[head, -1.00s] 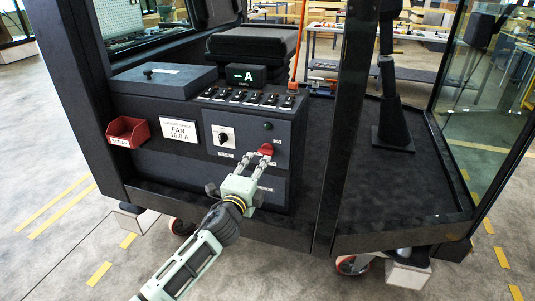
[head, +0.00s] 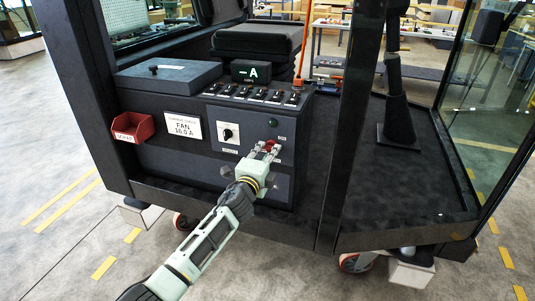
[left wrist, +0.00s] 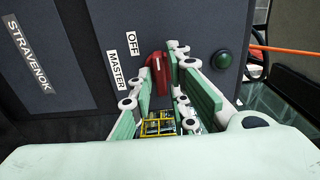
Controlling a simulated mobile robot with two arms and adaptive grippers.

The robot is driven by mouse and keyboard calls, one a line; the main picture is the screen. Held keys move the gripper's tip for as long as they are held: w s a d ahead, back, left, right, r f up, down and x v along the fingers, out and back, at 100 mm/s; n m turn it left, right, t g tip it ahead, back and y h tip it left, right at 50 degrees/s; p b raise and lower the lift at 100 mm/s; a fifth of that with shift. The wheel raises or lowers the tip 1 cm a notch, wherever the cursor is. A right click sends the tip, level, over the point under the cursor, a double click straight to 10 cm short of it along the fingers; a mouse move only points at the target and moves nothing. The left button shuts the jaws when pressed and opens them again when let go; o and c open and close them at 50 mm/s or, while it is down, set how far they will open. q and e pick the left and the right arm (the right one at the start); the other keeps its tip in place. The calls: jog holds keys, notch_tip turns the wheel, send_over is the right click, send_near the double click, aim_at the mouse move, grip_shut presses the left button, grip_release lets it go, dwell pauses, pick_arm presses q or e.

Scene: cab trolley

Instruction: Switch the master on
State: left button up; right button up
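The master switch is a red handle (head: 270,145) on the dark front panel of the cab console. My left gripper (head: 266,150) reaches it from below, with one finger on each side. The OFF label (left wrist: 132,43) and MASTER label (left wrist: 116,70) stand beside the handle. The fingers hide part of the handle. My right gripper is out of view.
A dark green round lamp (head: 273,122) sits above the switch and a selector knob (head: 228,134) to its left. A row of toggle switches (head: 255,94) and a display (head: 251,71) are on top. A red bin (head: 132,127) hangs at left; a dark post (head: 342,130) stands at right.

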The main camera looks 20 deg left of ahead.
pick_arm(q)
grip_shut()
jog(key=shift+m, duration=0.3)
jog(key=m, duration=0.3)
jog(key=shift+m, duration=0.4)
jog(key=m+p, duration=0.1)
jog(key=m, duration=0.3)
jog(key=m+p, duration=0.2)
jog(key=m, duration=0.3)
jog(key=shift+m, duration=0.4)
jog(key=shift+m+p, duration=0.55)
jog(key=shift+m, duration=1.25)
jog(key=shift+f, duration=0.1)
